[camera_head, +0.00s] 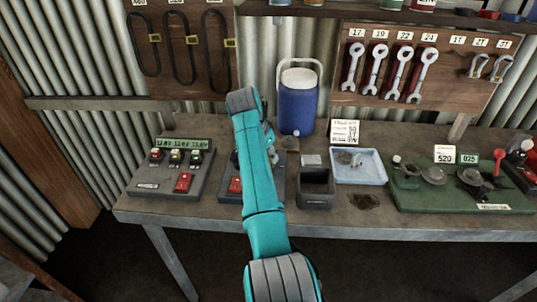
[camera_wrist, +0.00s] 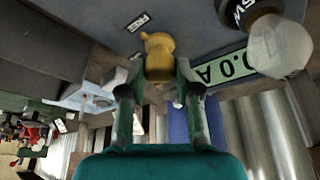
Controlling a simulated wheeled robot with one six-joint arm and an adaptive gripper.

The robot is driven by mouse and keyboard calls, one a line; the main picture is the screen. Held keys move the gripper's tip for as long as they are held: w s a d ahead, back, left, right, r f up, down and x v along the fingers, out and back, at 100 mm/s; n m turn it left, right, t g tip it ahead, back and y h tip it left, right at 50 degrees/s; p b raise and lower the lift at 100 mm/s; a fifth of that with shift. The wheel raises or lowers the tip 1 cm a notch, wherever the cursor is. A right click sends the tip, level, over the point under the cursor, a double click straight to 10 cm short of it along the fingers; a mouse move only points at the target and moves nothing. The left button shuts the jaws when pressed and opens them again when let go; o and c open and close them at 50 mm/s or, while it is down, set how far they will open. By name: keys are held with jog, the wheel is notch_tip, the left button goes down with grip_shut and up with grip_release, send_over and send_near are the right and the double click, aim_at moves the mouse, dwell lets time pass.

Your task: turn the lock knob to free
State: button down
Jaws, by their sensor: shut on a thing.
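In the wrist view the lock knob (camera_wrist: 158,52) is a yellow, stepped knob on a grey panel (camera_wrist: 200,25). My gripper (camera_wrist: 159,70) has a finger on each side of the knob and is shut on it. A small label (camera_wrist: 137,22) beside the knob appears to read FREE. In the head view the knob is hidden behind my teal arm, which reaches over the middle grey box (camera_head: 227,196). I cannot tell the knob's exact angle.
In the wrist view a green display (camera_wrist: 235,75) and a glass bulb (camera_wrist: 280,45) are close to the right finger. On the bench (camera_head: 160,210) stand another switch box (camera_head: 150,188), a blue cooler (camera_head: 298,108), a black bin (camera_head: 316,188) and a blue tray (camera_head: 372,176).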

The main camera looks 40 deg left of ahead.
jog(key=shift+m+h, duration=0.3)
jog(key=shift+m, duration=0.5)
jog(key=c, duration=0.8)
grip_release()
jog(key=shift+r, duration=0.1)
jog(key=v, duration=1.1)
jog(key=shift+r, duration=0.4)
jog(key=shift+s+a, duration=0.1)
jog(key=shift+a, duration=0.05)
